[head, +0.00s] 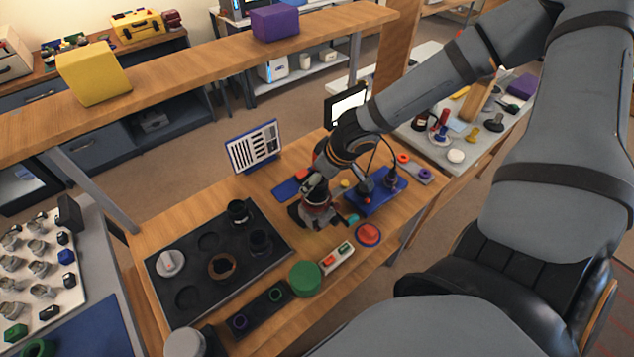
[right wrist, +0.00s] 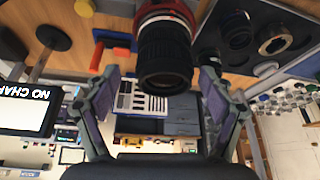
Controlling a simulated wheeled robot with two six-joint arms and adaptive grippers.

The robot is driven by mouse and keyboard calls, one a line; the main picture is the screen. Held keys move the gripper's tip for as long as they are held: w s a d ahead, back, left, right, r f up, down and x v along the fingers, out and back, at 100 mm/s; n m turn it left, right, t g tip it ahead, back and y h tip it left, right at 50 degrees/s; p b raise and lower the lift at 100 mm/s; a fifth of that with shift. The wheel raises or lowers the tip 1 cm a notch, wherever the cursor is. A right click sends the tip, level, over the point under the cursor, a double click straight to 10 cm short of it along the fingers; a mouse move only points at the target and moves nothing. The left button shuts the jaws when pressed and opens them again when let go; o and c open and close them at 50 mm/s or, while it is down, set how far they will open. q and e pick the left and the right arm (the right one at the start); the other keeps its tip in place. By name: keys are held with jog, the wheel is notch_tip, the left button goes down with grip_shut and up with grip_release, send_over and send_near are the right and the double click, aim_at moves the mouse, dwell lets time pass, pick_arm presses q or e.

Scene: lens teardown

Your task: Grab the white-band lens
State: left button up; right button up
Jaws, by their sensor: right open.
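In the right wrist view, a black ribbed lens (right wrist: 165,58) with a pale band (right wrist: 165,14) near its base stands in a red ring-shaped holder (right wrist: 122,40). My right gripper (right wrist: 158,78) is open, with one finger on each side of the lens barrel; I cannot tell whether they touch it. In the head view my right gripper (head: 317,190) is over the middle of the wooden bench and hides most of this lens. My left gripper is out of view.
A black tray (head: 205,300) with several round recesses holds dark lenses (head: 238,212), a brown ring (head: 222,266) and a pale capped part (head: 170,262). A green disc (head: 304,278), a red button (head: 368,233) and a blue fixture (head: 372,204) are close to the gripper. An upright chart (head: 255,147) stands behind.

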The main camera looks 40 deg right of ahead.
jog(key=x, duration=0.1)
jog(key=b+x, duration=0.2)
jog(key=x, duration=0.1)
jog(key=shift+a, duration=0.3)
jog(key=shift+c, duration=0.4)
jog(key=c, duration=1.4)
